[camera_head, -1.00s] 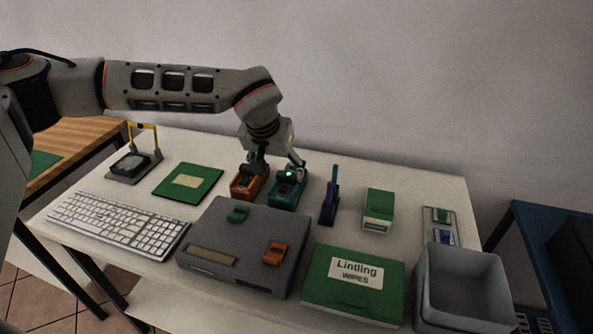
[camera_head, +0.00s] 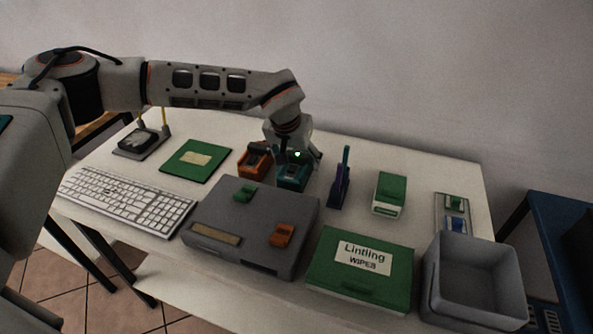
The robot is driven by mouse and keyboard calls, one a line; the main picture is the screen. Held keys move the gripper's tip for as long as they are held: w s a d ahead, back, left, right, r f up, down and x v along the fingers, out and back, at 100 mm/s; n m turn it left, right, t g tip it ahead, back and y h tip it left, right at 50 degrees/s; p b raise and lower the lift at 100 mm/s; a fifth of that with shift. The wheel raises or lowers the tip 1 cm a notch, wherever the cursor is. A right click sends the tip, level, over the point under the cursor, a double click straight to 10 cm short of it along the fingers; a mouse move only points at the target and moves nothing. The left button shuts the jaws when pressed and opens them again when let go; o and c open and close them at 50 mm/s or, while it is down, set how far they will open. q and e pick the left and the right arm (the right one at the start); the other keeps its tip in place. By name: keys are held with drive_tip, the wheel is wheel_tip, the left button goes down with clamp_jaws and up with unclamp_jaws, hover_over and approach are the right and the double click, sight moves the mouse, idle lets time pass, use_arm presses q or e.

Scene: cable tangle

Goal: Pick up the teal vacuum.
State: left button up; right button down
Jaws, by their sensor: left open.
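The teal vacuum (camera_head: 291,180) stands on the white table behind the grey box, its upper part partly hidden by my gripper. My left gripper (camera_head: 296,161) is open and points down right over the teal vacuum, with its fingers about its top. I cannot tell whether the fingers touch it. An orange device (camera_head: 254,162) of similar shape stands close to the left of the teal vacuum. My right gripper is not in view.
A grey box (camera_head: 230,233) lies in front, with a keyboard (camera_head: 130,204) to its left. A purple and teal upright tool (camera_head: 339,185) stands to the right. Farther right are a green-and-white box (camera_head: 389,192), a green wipes box (camera_head: 327,283) and a grey bin (camera_head: 436,300).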

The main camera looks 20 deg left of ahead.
sight(297, 156)
use_arm(q)
drive_tip(key=shift+r, duration=0.1)
drive_tip(key=c, duration=1.5)
drive_tip(key=shift+r, duration=0.1)
wheel_tip(297, 156, up, 20)
drive_tip(key=shift+f+p, duration=0.1)
drive_tip(key=shift+p, duration=0.9)
drive_tip(key=o, duration=0.8)
drive_tip(key=c, duration=0.4)
